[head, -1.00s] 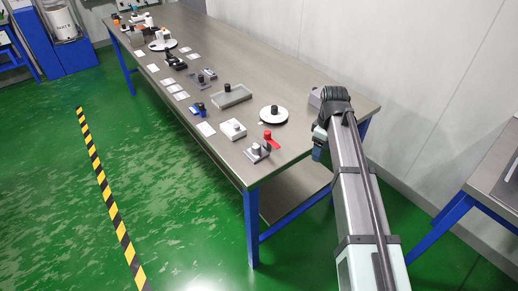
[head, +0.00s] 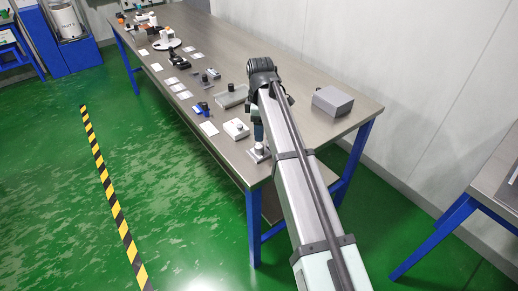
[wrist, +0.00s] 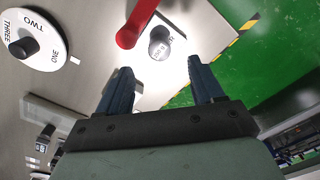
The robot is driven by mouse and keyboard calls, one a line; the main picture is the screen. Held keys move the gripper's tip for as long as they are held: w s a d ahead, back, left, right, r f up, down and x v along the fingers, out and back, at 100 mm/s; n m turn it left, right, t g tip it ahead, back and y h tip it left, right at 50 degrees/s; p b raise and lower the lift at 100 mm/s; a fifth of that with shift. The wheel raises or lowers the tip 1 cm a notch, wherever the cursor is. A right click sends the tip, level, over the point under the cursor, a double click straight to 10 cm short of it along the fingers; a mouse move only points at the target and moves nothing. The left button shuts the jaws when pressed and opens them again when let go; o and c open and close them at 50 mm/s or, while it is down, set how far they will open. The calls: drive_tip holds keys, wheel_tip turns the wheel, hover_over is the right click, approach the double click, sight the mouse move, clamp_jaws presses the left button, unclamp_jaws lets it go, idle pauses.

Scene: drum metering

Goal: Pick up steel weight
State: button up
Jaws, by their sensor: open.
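The steel weight (wrist: 160,42) is a small grey cylinder with a label on its top, standing on a light grey surface beside a red lever in the wrist view. In the head view it appears to be the small knob (head: 259,147) near the table's front corner, close beside my arm. My gripper (wrist: 159,66) is open and empty, with the weight just beyond and between its two dark blue fingertips. In the head view my gripper (head: 258,131) hangs over the table's near end, its fingertips mostly hidden.
A red lever (wrist: 135,24) lies close to the weight's left. A white dial disc (wrist: 57,42) marked ONE, TWO, THREE is further left. A white box (head: 236,129) and a grey tray (head: 230,98) stand further along the table. A grey box (head: 332,101) is at the back right.

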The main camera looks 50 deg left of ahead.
sight(259, 145)
drive_tip(key=shift+s+a+f, duration=0.1)
drive_tip(key=shift+f, duration=2.1)
drive_tip(key=shift+a+f, duration=0.1)
drive_tip(key=shift+f, duration=2.1)
clamp_jaws()
